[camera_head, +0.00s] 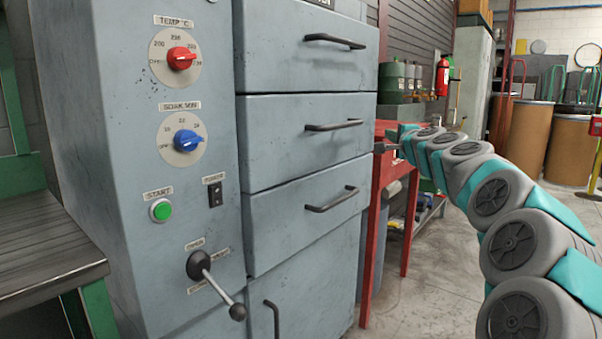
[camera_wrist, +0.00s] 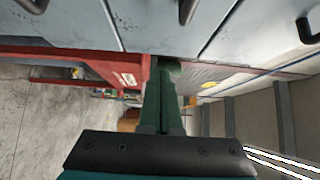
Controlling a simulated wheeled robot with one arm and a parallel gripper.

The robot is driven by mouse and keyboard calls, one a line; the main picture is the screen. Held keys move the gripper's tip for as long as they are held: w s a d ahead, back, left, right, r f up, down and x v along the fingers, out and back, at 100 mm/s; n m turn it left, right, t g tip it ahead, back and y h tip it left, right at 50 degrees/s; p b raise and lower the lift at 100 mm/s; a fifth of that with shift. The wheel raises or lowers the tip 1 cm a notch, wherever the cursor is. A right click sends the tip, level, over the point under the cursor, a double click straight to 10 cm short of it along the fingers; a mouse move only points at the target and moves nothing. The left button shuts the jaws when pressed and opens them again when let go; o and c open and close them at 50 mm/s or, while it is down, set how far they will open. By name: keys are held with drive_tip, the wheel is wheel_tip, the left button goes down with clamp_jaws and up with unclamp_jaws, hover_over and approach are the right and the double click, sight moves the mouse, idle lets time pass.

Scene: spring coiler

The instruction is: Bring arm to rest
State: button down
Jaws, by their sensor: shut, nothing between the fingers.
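My arm reaches in from the right in the head view, its grey and teal links stretched toward the cabinet. My gripper (camera_head: 382,147) is at its far end, small and dark, just right of the cabinet's drawers. In the wrist view my gripper (camera_wrist: 166,72) points away from the camera with its fingers together and nothing held. The grey cabinet (camera_head: 290,110) has several drawers with dark handles, all looking closed. Its drawer fronts run along the top of the wrist view (camera_wrist: 150,22). I cannot tell the exact gap between gripper and cabinet.
The control panel has a red knob (camera_head: 182,58), a blue knob (camera_head: 187,141), a green button (camera_head: 161,210) and a lever (camera_head: 215,283). A red table (camera_head: 376,200) stands behind my gripper. A workbench (camera_head: 45,250) is at left. Open floor (camera_head: 435,290) lies below my arm.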

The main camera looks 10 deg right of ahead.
drive_tip(key=s+a+f+n+g+y, duration=0.2)
drive_tip(key=s+a+f+n, duration=0.1)
drive_tip(key=a, duration=0.5)
drive_tip(key=s+a+f+n+g+y, duration=0.2)
drive_tip(key=s+a+f+n, duration=0.15)
drive_tip(key=a, duration=0.45)
drive_tip(key=s+a+f+n+g+y, duration=0.2)
drive_tip(key=s+a+f+n+y, duration=0.15)
drive_tip(key=a, duration=0.55)
drive_tip(key=s+a+f+n+g, duration=0.3)
drive_tip(key=s+a+f, duration=0.25)
drive_tip(key=s, duration=0.25)
drive_tip(key=s+a+f+n+g+h, duration=0.1)
drive_tip(key=s+f+n+g, duration=0.15)
drive_tip(key=s+f, duration=0.55)
drive_tip(key=s+f+n+g+h, duration=0.25)
drive_tip(key=s+f, duration=0.35)
drive_tip(key=s, duration=0.5)
drive_tip(key=s+d+f+g+h, duration=0.1)
drive_tip(key=s+d+f+g, duration=0.2)
drive_tip(key=s, duration=0.7)
drive_tip(key=s+d+f+g+h, duration=0.1)
drive_tip(key=s+d+f, duration=0.3)
drive_tip(key=s, duration=0.6)
drive_tip(key=shift+s+d+f+n+g+h+p, duration=0.15)
drive_tip(key=shift+f+n+g+h+p, duration=0.3)
drive_tip(key=shift+g, duration=0.45)
drive_tip(key=c, duration=1.6)
unclamp_jaws()
